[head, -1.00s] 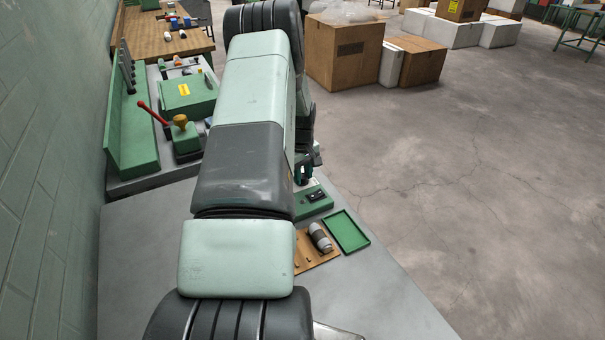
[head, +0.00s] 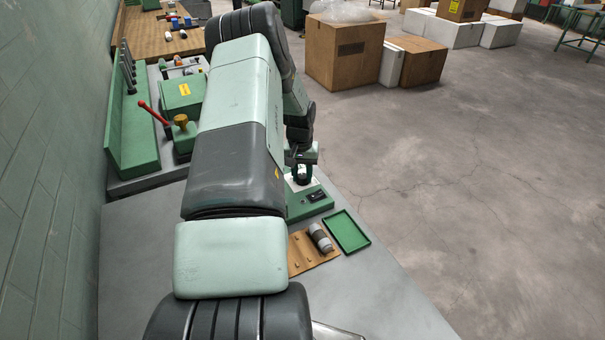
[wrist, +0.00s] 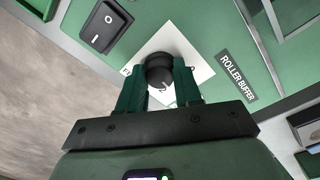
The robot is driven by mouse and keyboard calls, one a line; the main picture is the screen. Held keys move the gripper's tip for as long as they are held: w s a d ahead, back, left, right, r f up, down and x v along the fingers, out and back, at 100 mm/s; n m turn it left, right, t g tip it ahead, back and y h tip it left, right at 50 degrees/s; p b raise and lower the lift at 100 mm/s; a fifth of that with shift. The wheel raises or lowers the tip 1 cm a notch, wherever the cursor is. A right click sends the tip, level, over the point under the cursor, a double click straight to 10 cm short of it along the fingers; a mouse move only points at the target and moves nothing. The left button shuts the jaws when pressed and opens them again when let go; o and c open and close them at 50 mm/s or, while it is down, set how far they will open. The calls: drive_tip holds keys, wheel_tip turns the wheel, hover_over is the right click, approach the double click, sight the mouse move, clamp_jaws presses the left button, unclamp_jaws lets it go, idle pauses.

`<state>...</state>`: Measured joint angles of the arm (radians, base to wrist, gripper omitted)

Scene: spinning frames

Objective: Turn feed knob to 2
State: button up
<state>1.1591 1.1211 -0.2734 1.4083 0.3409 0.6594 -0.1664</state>
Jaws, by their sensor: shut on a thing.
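A round black knob (wrist: 160,68) stands on a white square dial plate (wrist: 188,58) on a green panel in the wrist view. My gripper (wrist: 160,80) is shut on the knob, one green finger on each side. A small mark shows at the plate's left edge, partly behind a finger. Most dial figures are hidden, so I cannot tell the knob's setting. In the head view my gripper (head: 302,176) is at the green control box (head: 318,207) near the table's right edge. My arm hides part of the box.
A black rocker switch (wrist: 106,26) is left of the plate, and a "ROLLER BUFFER" label (wrist: 237,75) is right of it. In the head view a wooden board (head: 312,262) with a grey roll (head: 320,238) and an empty green tray (head: 347,231) lie in front of the box.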

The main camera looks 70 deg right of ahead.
sight(301, 175)
drive_tip(key=m, duration=0.6)
drive_tip(key=shift+m, duration=0.3)
idle(0.5)
drive_tip(key=o, duration=1)
drive_tip(key=shift+o, duration=0.2)
wheel_tip(301, 175, up, 11)
drive_tip(key=shift+w, duration=0.25)
drive_tip(key=shift+d, duration=0.1)
